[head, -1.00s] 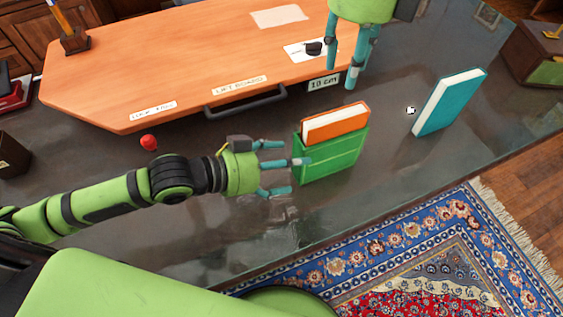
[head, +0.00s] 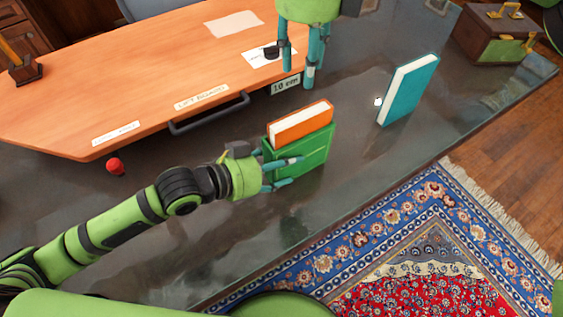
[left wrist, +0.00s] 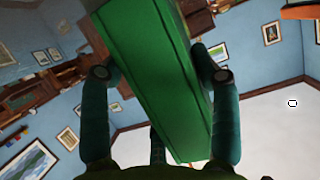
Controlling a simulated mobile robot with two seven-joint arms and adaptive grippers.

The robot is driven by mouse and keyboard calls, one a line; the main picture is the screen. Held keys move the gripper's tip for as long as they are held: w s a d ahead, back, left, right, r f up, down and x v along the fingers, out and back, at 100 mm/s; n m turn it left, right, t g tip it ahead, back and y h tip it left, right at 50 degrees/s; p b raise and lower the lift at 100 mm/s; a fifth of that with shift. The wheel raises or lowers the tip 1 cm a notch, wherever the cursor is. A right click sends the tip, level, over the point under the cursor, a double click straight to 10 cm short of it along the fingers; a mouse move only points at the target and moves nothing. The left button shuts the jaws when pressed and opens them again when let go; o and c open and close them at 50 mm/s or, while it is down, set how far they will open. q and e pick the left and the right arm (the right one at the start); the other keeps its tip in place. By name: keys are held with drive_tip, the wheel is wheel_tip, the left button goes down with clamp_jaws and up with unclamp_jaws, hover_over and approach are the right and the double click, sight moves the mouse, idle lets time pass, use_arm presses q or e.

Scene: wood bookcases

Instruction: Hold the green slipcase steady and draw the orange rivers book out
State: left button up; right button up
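The green slipcase (head: 305,158) stands upright on the dark desk top. The orange book (head: 302,123) sits in it, with its upper part and pale page edges above the slipcase's open top. My left gripper (head: 284,165) is at the slipcase's left end, its fingers open on either side of it. In the left wrist view the slipcase (left wrist: 155,70) runs between the spread fingers, with a gap at the left finger; contact on the right is unclear. My right gripper (head: 305,72) hangs fingers down, open and empty, above and behind the orange book.
A teal book (head: 408,90) stands to the right. A dark drawer handle (head: 208,113) and an orange wood board (head: 130,85) lie behind. A red knob (head: 115,166) is at left, a wooden box (head: 497,35) at far right. Desk between the books is clear.

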sight(314, 106)
drive_tip(key=o, duration=0.6)
drive_tip(key=f+m, duration=0.4)
drive_tip(key=m, duration=0.2)
drive_tip(key=w+d+f+m, duration=0.1)
drive_tip(key=f+m, duration=0.3)
drive_tip(key=m, duration=0.3)
drive_tip(key=w+d+f+m, duration=0.1)
drive_tip(key=f+m, duration=0.3)
drive_tip(key=m, duration=0.2)
drive_tip(key=shift+w+d+f+m, duration=0.15)
drive_tip(key=shift+w+f+m, duration=0.1)
drive_tip(key=shift+f+m, duration=0.05)
clamp_jaws()
